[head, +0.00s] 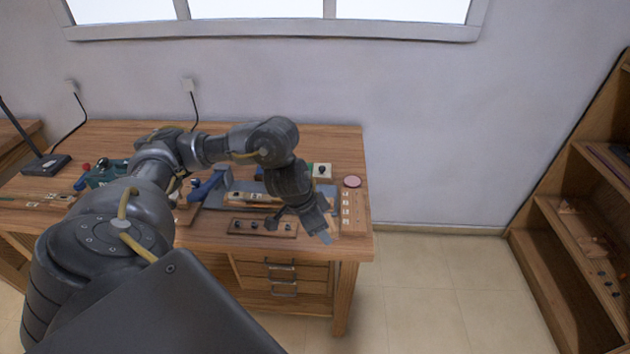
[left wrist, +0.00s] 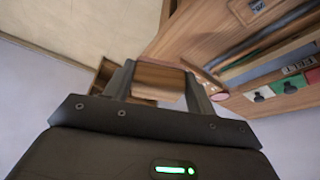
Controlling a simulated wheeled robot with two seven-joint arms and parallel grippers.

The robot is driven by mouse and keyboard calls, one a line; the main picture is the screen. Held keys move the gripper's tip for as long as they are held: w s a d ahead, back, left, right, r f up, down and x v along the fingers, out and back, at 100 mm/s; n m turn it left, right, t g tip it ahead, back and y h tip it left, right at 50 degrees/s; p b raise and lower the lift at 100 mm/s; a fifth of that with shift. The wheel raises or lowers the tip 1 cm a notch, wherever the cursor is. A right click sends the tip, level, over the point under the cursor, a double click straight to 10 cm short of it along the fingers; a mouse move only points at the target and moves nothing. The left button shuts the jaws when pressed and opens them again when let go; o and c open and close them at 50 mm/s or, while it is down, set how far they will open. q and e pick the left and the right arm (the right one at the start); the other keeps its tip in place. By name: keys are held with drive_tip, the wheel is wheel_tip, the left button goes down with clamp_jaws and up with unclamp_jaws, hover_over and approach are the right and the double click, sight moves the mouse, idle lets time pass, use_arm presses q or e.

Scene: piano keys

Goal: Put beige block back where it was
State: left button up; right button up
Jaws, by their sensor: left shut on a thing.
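My left gripper (head: 325,237) hangs over the front right corner of the workbench (head: 350,243) in the head view, pointing down and to the right. In the left wrist view my left gripper (left wrist: 162,78) has its two fingers apart, shut on a brown-beige block (left wrist: 158,76) that fills the gap between them. In the head view the block cannot be made out at the fingertips. My right gripper is not in view.
A wooden strip with dark knobs (head: 250,227) lies along the bench front. A pink disc (head: 352,181) and a white-labelled strip (head: 346,212) lie at the right end. A shelf unit (head: 570,215) stands far right, with open floor (head: 440,290) between.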

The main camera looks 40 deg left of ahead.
use_arm(q)
drive_tip(key=w+a+f, duration=0.1)
drive_tip(key=a+f, duration=0.1)
drive_tip(key=w+a+f, duration=0.2)
drive_tip(key=w+a+f+b, duration=0.1)
drive_tip(key=w+a+f, duration=0.1)
drive_tip(key=shift+a+f, duration=0.25)
drive_tip(key=shift+f, duration=0.05)
drive_tip(key=shift+w+a+f, duration=0.3)
drive_tip(key=shift+a+f, duration=0.1)
drive_tip(key=shift+f, duration=0.2)
drive_tip(key=shift+w+f, duration=0.1)
drive_tip(key=shift+f, duration=1.55)
drive_tip(key=shift+f, duration=0.15)
drive_tip(key=o, duration=1.1)
drive_tip(key=shift+a, duration=0.1)
drive_tip(key=shift+c, duration=0.2)
